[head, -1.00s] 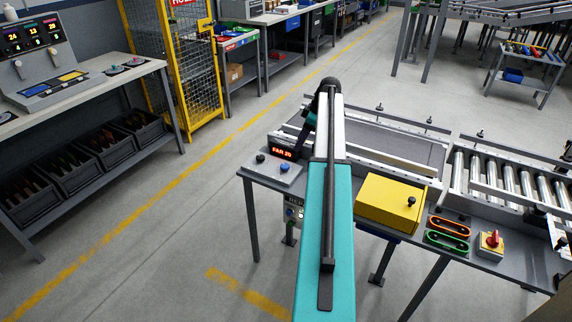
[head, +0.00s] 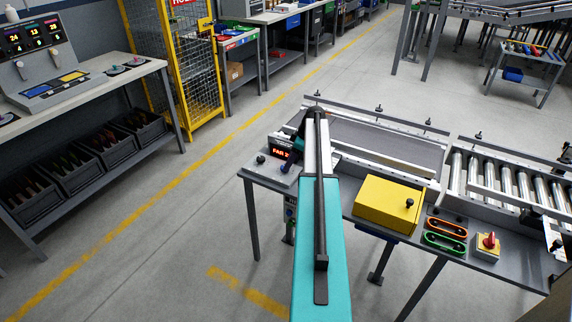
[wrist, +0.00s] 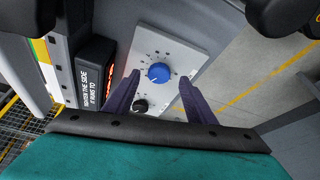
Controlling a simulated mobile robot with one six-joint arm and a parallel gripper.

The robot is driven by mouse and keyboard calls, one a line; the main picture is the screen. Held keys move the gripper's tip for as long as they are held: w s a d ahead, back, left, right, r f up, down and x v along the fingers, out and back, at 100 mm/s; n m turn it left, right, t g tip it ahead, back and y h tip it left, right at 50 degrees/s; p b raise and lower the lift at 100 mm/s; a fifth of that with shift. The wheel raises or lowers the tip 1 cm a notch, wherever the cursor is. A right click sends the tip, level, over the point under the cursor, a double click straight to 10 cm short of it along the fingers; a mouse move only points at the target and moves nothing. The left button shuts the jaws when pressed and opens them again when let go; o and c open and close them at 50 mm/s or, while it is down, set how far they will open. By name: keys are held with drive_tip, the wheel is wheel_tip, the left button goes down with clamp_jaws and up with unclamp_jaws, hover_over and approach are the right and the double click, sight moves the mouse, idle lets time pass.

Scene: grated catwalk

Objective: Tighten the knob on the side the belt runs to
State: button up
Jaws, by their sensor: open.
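In the wrist view a blue knob (wrist: 158,73) with a white pointer sits on a pale plate (wrist: 179,55) ringed by dark dots. A black knob (wrist: 140,105) is on the same plate, partly behind a finger. My gripper (wrist: 158,80) is open, its two dark fingers either side of the blue knob; contact is not clear. In the head view the black knob (head: 261,159) is on the left of the plate, and my gripper (head: 287,162) is over the blue knob's side. A red display (head: 280,149) reads "FAR 2", its end hidden. The grey belt (head: 395,146) lies beyond.
A label (wrist: 87,88) beside the display reads about tightening the side it runs to. A yellow box (head: 386,202), orange and green handles (head: 445,240) and a red switch (head: 489,241) stand to the right. Rails flank the belt.

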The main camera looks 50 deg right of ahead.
drive_tip(key=shift+x, duration=1.2)
